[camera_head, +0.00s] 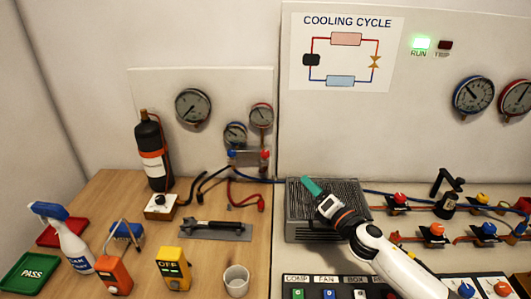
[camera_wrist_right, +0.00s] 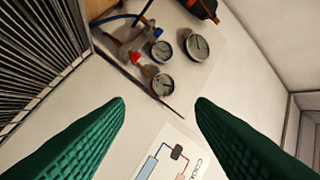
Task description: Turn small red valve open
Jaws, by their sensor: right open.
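A small red valve knob (camera_head: 265,155) sits on the right of the gauge manifold (camera_head: 248,158), beside a blue knob (camera_head: 232,154). In the right wrist view the red knob (camera_wrist_right: 135,57) shows beyond the fingertips, left of the gap's middle. Which way it is turned is too small to tell. My right gripper (camera_head: 310,185), with green fingers, is over the finned grey unit, right of and nearer than the manifold, apart from it. In the wrist view my right gripper (camera_wrist_right: 160,100) is open, with nothing between its fingers. My left gripper is not in view.
The finned unit (camera_head: 298,228) is below my right gripper. Several coloured valves, one a red knob (camera_head: 400,198), stand to the right. Hoses (camera_head: 245,192) hang below the manifold. A black cylinder (camera_head: 150,150) stands left. Spray bottle (camera_head: 65,240) and cup (camera_head: 236,281) are in front.

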